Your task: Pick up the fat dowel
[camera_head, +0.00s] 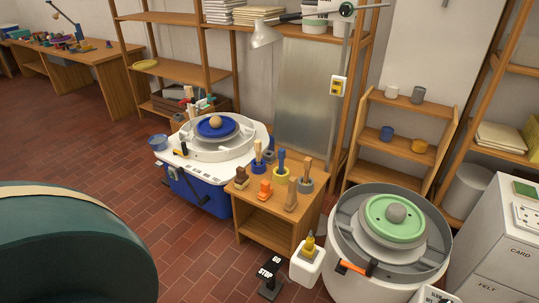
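Several upright tools and pegs stand on a small wooden side table (263,221) between two pottery wheels. A wooden peg (306,170) stands in a dark ring holder at the table's right. A thicker wooden piece (291,194) stands upright near the front right. A thinner peg (257,150) stands in a blue holder at the back left, and a blue-topped peg (281,158) in a yellow holder. I cannot tell for sure which one is the fat dowel. Neither of my grippers is in view.
A blue-and-white wheel (207,188) stands left of the side table, a white wheel (365,278) right. A large teal rounded object (70,245) fills the lower left. Brick floor (100,145) lies open at left.

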